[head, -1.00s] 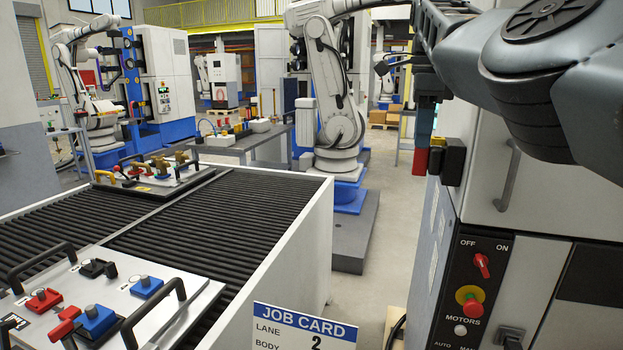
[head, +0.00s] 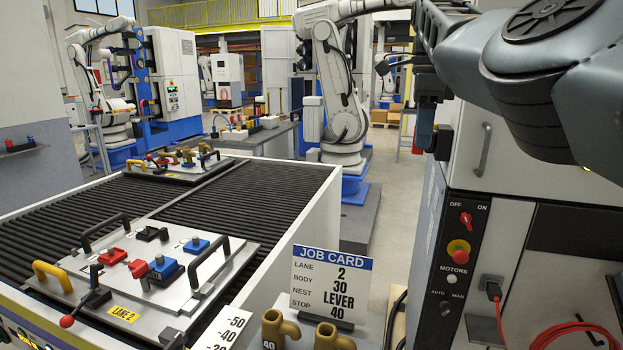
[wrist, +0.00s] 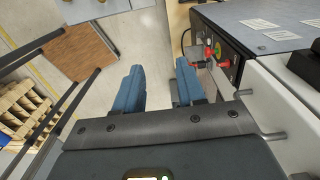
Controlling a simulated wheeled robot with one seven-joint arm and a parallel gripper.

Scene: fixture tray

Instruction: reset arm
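My arm (head: 545,70) reaches in from the upper right of the head view, its grey links large and close. My gripper shows in the wrist view as two blue fingers (wrist: 158,86), spread apart with pale floor between them. It is open and holds nothing. In the head view part of the gripper (head: 426,112) hangs below the arm beside the machine cabinet, and its fingertips are hard to make out there.
A cabinet with a motor switch panel (head: 458,250) stands close at right. A conveyor (head: 250,195) carries a fixture tray (head: 130,255) with red and blue clamps and black handles. A job card (head: 330,285) stands at its front. Open floor (head: 395,190) lies between conveyor and cabinet.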

